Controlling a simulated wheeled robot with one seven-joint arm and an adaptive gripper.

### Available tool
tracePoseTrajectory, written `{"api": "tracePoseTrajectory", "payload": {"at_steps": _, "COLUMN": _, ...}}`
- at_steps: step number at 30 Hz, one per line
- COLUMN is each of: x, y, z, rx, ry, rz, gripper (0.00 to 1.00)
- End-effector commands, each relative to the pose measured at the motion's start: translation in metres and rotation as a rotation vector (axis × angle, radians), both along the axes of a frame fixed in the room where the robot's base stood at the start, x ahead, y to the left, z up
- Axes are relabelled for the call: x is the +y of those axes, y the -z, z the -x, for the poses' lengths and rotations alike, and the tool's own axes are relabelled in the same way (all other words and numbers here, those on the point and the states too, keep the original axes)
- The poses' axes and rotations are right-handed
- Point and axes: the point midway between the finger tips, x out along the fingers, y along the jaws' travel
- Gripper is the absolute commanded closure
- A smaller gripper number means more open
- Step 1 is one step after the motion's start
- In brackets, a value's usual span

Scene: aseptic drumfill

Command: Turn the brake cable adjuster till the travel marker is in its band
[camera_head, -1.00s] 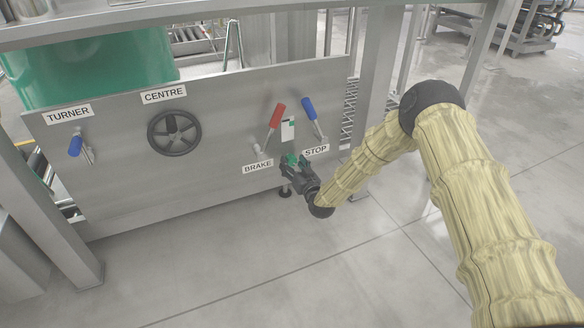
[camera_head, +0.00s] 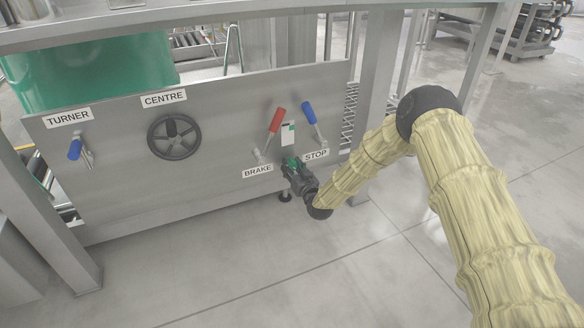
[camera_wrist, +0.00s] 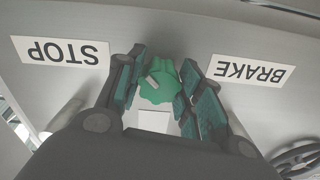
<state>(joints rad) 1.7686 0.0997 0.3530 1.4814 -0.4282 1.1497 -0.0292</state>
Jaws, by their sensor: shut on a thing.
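The brake cable adjuster is a green lobed knob (camera_wrist: 160,84) with a pale pointer line, low on the grey panel between the BRAKE label (camera_head: 257,172) and the STOP label (camera_head: 316,154). The knob also shows in the head view (camera_head: 292,161), partly covered by my gripper. My gripper (camera_head: 296,170) is shut on the knob; in the wrist view its green-padded fingers (camera_wrist: 160,88) stand on both sides of it. A small white plate with a green patch (camera_head: 288,133), perhaps the travel gauge, sits above the knob. Its marker is too small to read.
A red-handled lever (camera_head: 277,120) and a blue-handled lever (camera_head: 309,112) stand above the knob on either side. A black handwheel (camera_head: 174,137) and another blue lever (camera_head: 76,149) are further left. The floor in front is clear.

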Motion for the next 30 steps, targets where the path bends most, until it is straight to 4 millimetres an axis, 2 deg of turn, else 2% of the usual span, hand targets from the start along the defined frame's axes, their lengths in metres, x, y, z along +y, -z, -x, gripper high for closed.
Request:
{"api": "tracePoseTrajectory", "payload": {"at_steps": 11, "x": 0.0018, "y": -0.0038, "z": 0.0008, "rx": -0.074, "ry": -0.003, "rz": 0.183, "gripper": 0.87}}
{"api": "tracePoseTrajectory", "payload": {"at_steps": 30, "x": 0.0007, "y": -0.0015, "z": 0.0008, "rx": -0.303, "ry": -0.005, "rz": 0.735, "gripper": 0.88}}
